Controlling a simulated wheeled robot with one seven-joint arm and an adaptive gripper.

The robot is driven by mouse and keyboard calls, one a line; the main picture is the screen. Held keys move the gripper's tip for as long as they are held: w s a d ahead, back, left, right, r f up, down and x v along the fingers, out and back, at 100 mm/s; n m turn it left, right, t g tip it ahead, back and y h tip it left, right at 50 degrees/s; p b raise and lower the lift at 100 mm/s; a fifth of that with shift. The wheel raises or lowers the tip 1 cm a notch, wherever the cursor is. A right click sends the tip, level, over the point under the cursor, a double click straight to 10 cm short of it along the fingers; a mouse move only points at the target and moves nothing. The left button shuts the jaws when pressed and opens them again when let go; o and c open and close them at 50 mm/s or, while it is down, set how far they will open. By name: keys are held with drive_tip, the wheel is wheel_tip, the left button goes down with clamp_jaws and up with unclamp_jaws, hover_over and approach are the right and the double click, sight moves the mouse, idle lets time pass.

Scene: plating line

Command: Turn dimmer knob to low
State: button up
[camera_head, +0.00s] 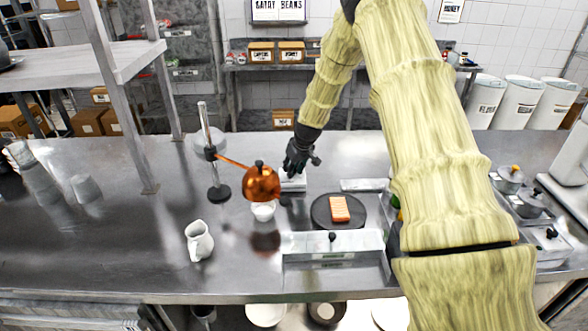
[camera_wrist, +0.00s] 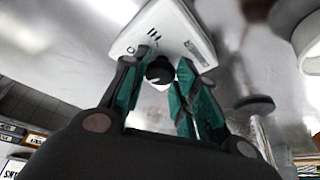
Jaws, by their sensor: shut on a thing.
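My gripper (camera_wrist: 163,64) is shut on the knob, with a teal-lined finger on either side. In the head view my gripper (camera_head: 300,160) reaches down over the box and hides the knob. The exact setting of the pointer is hard to read.
A dark round plate (camera_head: 318,214) with an orange block (camera_head: 340,208) lies to the right. A white pitcher (camera_head: 199,241) stands front left.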

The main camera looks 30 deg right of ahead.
drive_tip(key=m+h, duration=0.1)
drive_tip(key=m, duration=0.3)
drive_tip(key=shift+w+a+h, duration=0.1)
drive_tip(key=shift+h, duration=0.3)
drive_tip(key=shift+w+a+r+m+g+h, duration=0.1)
drive_tip(key=shift+m+g+h, duration=0.25)
drive_tip(key=shift+m, duration=0.85)
drive_tip(key=shift+a+m+g+h, duration=0.1)
drive_tip(key=shift+m+g+h, duration=0.2)
drive_tip(key=shift+m, duration=0.9)
drive_tip(key=shift+d, duration=0.1)
drive_tip(key=o, duration=1)
drive_tip(key=v, duration=1.2)
